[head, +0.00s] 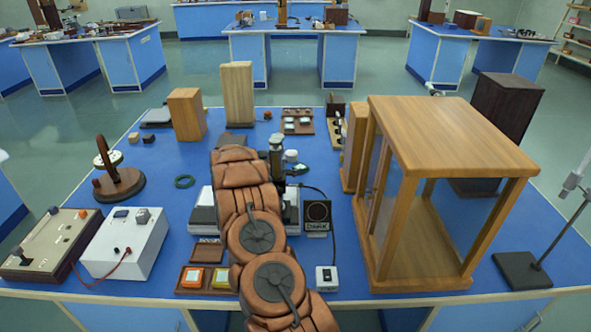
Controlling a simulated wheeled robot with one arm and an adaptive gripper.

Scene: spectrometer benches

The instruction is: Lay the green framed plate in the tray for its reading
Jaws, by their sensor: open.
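The green framed plate (221,278) lies near the front edge of the bench, in the right half of a small wooden holder (207,291). An orange framed plate (193,278) lies beside it on the left. A small, empty-looking brown tray (207,250) lies just behind the holder; I cannot tell whether it is the reading tray. A white-based instrument (203,218) with a dark column (277,152) stands mid-bench, largely hidden by my arm. My gripper (233,139) shows only as a dark part beyond my arm's last link, well behind the green plate. Its fingers are hidden.
A large wooden glass-sided case (440,140) fills the right side. A "DARK" box (317,215) and a small white switch box (326,278) stand right of my arm. A white power box (126,243) stands at left. Wooden blocks (238,92) stand behind.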

